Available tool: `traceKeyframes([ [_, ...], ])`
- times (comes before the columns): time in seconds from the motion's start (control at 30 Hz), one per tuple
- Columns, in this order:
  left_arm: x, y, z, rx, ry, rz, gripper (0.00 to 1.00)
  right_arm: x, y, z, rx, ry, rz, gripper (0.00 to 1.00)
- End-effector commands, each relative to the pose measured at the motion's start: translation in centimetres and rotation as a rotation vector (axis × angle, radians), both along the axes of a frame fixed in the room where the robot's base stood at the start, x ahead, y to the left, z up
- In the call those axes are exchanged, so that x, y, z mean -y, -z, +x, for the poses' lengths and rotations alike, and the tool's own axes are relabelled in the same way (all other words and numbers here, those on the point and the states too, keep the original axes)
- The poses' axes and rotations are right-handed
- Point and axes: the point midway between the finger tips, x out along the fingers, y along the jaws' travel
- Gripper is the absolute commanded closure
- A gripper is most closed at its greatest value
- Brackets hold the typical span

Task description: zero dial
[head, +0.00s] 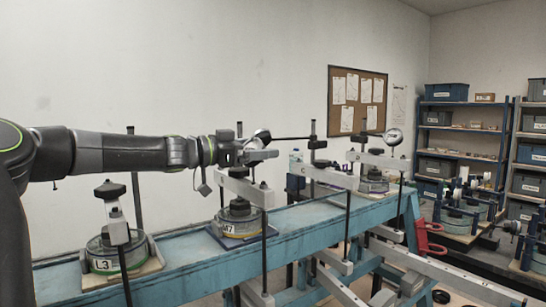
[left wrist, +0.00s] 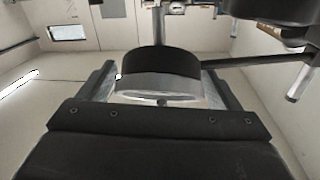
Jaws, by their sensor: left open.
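A round dial (head: 262,134) with a dark rim sits at the end of a thin horizontal rod above the blue beam. In the left wrist view the dial (left wrist: 160,62) shows a black rim over a silver body, seen edge-on; its face is hidden. My left gripper (head: 265,154) is at this dial, open. Its fingers stand on either side of the dial in the left wrist view (left wrist: 160,90); I cannot tell whether they touch it. A second dial (head: 393,137) with a pale face stands on a rod further right. My right gripper is out of view.
The blue beam (head: 170,260) carries round weights labelled L3 (head: 104,255) and M7 (head: 237,222), with clamps and upright posts around them. Red handles (head: 428,240) hang at its right end. Shelves with bins (head: 445,92) stand at the right wall.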

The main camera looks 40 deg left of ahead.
Motion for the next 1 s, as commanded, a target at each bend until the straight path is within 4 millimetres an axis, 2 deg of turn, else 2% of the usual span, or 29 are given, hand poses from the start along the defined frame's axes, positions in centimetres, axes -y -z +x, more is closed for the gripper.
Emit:
traceKeyframes([
  [0.17, 0.2, 0.0, 0.1, 0.001, -0.001, 0.001, 0.15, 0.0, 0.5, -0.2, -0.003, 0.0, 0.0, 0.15],
  [0.4, 0.2, -0.1, 0.2, 0.0, -0.001, 0.0, 0.15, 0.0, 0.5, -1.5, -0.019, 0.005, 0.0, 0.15],
  [0.77, 0.2, -0.1, 0.1, 0.0, -0.001, 0.0, 0.6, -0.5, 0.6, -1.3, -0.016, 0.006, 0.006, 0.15],
  [1.0, 0.3, -0.3, 0.2, 0.011, 0.043, 0.047, 0.6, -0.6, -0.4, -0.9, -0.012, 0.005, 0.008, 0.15],
])
